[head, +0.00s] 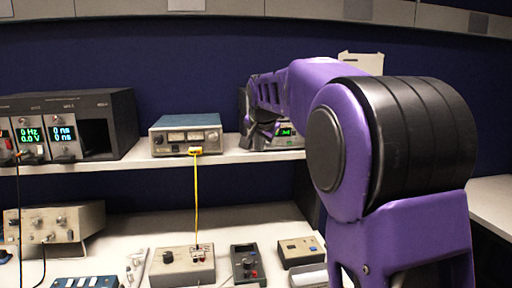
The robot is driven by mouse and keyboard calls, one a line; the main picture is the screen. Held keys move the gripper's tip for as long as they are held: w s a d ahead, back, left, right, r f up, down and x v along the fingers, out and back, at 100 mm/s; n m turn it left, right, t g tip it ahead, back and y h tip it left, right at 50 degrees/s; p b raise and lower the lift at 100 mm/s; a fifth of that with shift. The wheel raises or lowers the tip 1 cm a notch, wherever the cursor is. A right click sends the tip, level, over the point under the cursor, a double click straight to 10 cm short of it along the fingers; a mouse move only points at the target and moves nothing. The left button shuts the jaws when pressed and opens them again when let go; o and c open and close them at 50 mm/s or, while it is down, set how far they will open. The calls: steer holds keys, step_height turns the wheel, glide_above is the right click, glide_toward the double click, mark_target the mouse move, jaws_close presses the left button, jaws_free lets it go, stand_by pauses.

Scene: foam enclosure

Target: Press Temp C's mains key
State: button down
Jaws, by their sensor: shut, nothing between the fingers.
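A small instrument with a green lit display (287,132) stands on the shelf, mostly hidden behind my arm. It may be Temp C, but I can read no label on it. Its mains key cannot be made out. My gripper (257,137) is a dark shape at the far end of my purple arm. It is at the left side of that instrument, shut and empty. Whether it touches the instrument cannot be told from this view.
A blue-grey metered unit (186,135) with a yellow lead stands left on the shelf (225,156). A black rack (108,112) with lit modules is farther left. Below, the bench holds a grey box (182,268), a dark handheld meter (246,263) and a beige box (300,251).

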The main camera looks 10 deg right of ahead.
steer(key=shift+s, duration=0.1)
steer(key=s+b, duration=0.3)
steer(key=s, duration=0.1)
steer(key=shift+s, duration=0.4)
stand_by(0.4)
